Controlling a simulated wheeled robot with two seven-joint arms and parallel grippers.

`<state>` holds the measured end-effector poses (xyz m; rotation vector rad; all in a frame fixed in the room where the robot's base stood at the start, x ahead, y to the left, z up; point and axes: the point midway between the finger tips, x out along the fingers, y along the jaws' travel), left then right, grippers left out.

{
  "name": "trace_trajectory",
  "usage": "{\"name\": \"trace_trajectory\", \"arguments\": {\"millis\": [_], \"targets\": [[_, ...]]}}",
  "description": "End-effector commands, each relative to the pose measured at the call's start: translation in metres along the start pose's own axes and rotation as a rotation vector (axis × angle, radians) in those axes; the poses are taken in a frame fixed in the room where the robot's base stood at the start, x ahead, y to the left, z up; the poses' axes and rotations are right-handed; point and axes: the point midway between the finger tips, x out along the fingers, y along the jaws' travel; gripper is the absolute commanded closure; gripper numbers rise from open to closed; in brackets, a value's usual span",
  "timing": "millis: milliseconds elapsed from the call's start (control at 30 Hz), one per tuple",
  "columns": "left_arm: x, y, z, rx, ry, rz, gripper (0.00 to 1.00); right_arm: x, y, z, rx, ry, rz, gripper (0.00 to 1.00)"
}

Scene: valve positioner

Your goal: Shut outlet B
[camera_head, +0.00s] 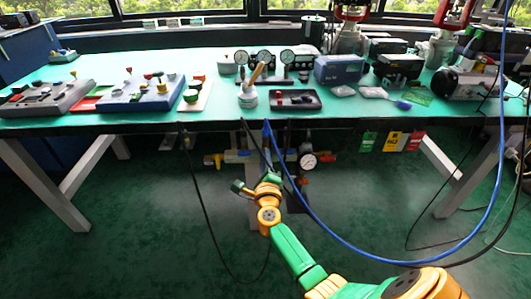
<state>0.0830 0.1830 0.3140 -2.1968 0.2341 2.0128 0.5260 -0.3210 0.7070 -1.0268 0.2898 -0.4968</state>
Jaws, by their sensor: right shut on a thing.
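I cannot read any label that marks outlet B. My right arm, green and orange, reaches up from the lower right. My right gripper (258,187) is just below the pipework, beside the hanging hoses. It is shut on a small part there; its fingertips and that part are too small and covered to make out clearly. My left gripper is not in view.
Coloured tags (392,141) hang at the table edge. The floor at left is clear.

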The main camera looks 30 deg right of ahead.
Motion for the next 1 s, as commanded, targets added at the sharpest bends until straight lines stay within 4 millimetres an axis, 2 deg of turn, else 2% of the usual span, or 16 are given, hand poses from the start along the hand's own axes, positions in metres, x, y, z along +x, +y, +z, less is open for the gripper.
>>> {"name": "trace_trajectory", "arguments": {"millis": [100, 500, 1000], "targets": [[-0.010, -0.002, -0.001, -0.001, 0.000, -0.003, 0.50, 0.000, -0.001, 0.001, -0.106, 0.001, 0.003, 1.00], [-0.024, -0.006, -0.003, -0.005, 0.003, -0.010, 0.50, 0.000, 0.001, 0.000, -0.398, 0.000, 0.003, 1.00], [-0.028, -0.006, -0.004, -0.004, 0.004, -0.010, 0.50, 0.000, 0.003, -0.001, -0.530, 0.001, 0.002, 1.00]]}}
